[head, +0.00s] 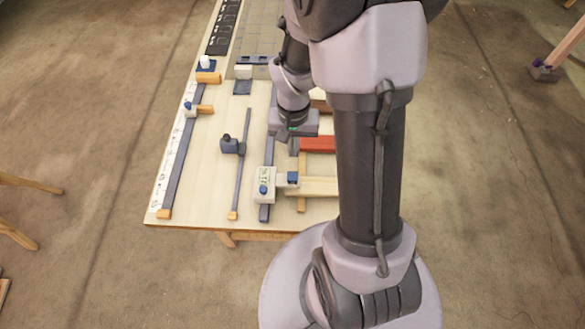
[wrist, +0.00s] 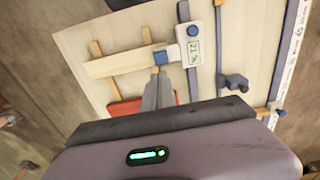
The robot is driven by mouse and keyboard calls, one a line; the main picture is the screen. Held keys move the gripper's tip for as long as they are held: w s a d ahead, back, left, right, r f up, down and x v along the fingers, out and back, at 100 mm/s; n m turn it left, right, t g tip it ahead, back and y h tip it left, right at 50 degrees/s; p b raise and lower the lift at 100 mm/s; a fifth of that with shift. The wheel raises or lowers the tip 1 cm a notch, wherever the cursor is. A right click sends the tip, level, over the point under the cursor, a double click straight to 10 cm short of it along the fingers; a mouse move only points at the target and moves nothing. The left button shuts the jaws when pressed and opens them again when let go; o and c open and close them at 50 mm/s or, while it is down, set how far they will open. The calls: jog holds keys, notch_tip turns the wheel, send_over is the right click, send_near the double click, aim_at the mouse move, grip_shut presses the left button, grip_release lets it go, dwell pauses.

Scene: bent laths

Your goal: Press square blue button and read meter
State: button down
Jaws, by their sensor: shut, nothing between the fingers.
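The white meter box (head: 266,196) sits on a dark lath near the table's front edge; it also shows in the wrist view (wrist: 185,48). Its display (wrist: 195,47) carries dark digits, too small to read for certain. A round blue knob (head: 263,189) is on the box, also in the wrist view (wrist: 193,31). A square blue button (head: 293,177) is beside the box, at the end of a pale lath; it also shows in the wrist view (wrist: 161,57). My gripper (wrist: 159,76) is shut and empty, its fingertips appearing just below the button in the wrist view.
A red block (head: 318,144) lies beyond the pale lath, partly hidden by my arm. A dark slider (head: 232,146) on a thin rod stands left of the meter. A long dark rail (head: 182,155) runs along the left table edge. Bare wood lies between them.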

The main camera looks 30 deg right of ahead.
aim_at(293, 176)
notch_tip(293, 176, down, 12)
jog(key=shift+b, duration=1.2)
